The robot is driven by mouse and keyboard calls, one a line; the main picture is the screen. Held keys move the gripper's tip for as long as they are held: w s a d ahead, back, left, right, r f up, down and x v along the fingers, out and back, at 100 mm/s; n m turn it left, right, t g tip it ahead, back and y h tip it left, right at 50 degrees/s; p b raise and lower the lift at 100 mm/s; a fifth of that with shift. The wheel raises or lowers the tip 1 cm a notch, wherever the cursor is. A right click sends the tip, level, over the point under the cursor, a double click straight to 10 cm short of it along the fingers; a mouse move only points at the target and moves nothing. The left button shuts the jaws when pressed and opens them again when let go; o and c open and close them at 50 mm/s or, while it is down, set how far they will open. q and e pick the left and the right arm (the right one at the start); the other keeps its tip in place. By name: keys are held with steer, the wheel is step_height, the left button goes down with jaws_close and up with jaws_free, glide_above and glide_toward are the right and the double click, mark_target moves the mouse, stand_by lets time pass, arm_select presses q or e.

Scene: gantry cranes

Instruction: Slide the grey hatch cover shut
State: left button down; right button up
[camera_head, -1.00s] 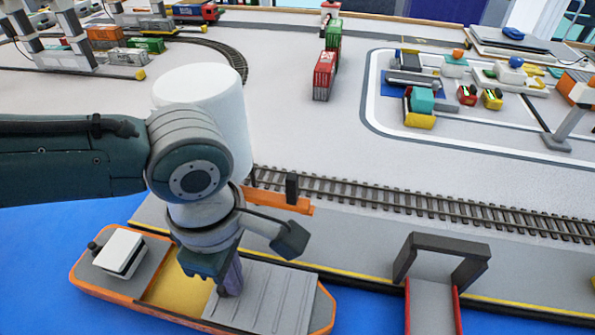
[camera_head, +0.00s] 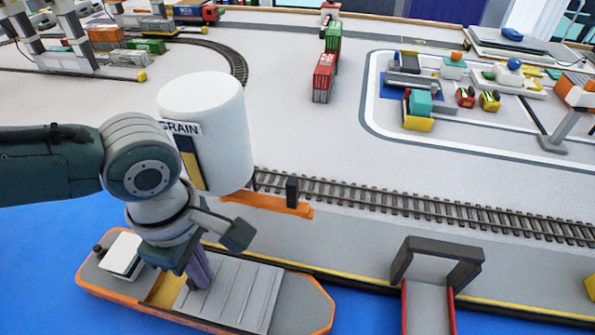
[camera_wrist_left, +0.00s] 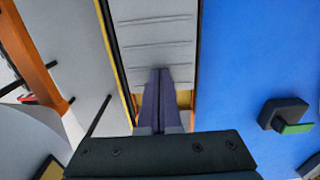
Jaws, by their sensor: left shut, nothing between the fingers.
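The grey ribbed hatch cover (camera_head: 237,292) lies on the orange-rimmed ship (camera_head: 305,304) and covers most of its yellow hold (camera_head: 165,290). A narrow yellow strip shows open between the cover and the white cabin block (camera_head: 124,256). My left gripper (camera_head: 203,275) is shut and empty, pointing down at the cover's cabin-side end. In the left wrist view the shut purple fingers (camera_wrist_left: 162,90) overlap the near end of the cover (camera_wrist_left: 152,35), with yellow hold beside them; I cannot tell whether they touch it. My right gripper is not in view.
A white grain silo (camera_head: 215,130) and an orange beam (camera_head: 270,206) stand on the quay behind my left arm. Rail track (camera_head: 420,205) runs along the quay. A dark arch over a red-sided ramp (camera_head: 437,262) stands right of the ship.

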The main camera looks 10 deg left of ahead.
arm_select(q)
steer(key=shift+a+p, duration=0.35)
steer(key=shift+a, duration=2.05)
steer(key=shift+d+r+p, duration=0.25)
steer(key=shift+d+p, duration=0.25)
steer(key=shift+d, duration=0.15)
steer(key=shift+r, duration=0.15)
step_height(320, 180, up, 10)
steer(key=p, duration=1.1)
steer(key=shift+f, duration=0.2)
